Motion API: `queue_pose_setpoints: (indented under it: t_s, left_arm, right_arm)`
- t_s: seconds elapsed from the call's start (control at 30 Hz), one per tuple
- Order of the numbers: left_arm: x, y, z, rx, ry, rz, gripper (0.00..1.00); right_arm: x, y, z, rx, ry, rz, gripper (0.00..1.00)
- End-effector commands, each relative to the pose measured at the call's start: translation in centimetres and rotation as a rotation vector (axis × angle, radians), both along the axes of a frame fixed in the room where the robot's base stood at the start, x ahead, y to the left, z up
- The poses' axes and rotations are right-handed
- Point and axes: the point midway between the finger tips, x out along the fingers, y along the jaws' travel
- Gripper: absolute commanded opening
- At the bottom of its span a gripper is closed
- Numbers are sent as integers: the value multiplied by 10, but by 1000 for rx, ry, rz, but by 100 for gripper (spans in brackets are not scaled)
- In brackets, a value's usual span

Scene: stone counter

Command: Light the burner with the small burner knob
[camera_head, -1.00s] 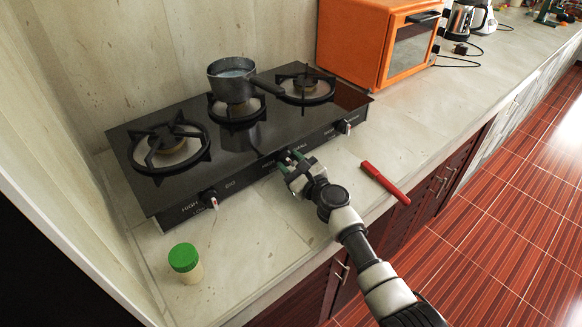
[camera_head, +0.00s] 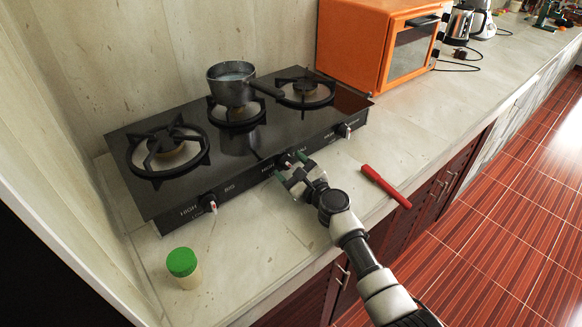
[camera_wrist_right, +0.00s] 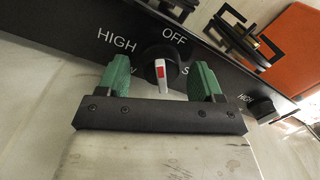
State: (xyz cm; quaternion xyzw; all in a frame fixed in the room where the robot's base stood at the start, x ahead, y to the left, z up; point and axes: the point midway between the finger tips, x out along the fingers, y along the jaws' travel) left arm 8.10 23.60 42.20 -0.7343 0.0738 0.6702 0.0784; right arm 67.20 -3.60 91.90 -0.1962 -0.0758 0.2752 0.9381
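The black stove (camera_head: 240,146) has three knobs along its front. The middle knob (camera_head: 284,161) has a white pointer with a red mark. In the right wrist view this knob (camera_wrist_right: 160,66) sits between the green fingertips, with its pointer upright below OFF and HIGH printed to its left. A label starting with S is partly covered. My right gripper (camera_head: 292,168) is open around the knob, with gaps visible on both sides; it also fills the right wrist view (camera_wrist_right: 166,82). I see no flame on the burners. My left gripper is out of view.
A grey pot (camera_head: 232,88) stands on the middle burner, its handle pointing right. A left knob (camera_head: 209,202) and right knob (camera_head: 344,130) flank the middle one. A red stick-like object (camera_head: 386,186) and green-lidded jar (camera_head: 183,267) lie clear on the counter; an orange oven (camera_head: 365,45) stands behind.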

Motion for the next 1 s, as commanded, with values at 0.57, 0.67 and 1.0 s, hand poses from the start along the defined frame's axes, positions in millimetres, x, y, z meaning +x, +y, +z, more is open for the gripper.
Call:
queue_pose_setpoints:
  t_s: [0.57,0.67,1.0]
  left_arm:
    - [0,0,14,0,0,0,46]
    - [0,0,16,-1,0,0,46]
    - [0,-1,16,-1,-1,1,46]
  right_arm:
    - [-45,-30,-1,-1,2,-1,66]
    - [-61,-40,-3,-1,1,-2,66]
    - [-90,-59,-4,-1,0,1,66]
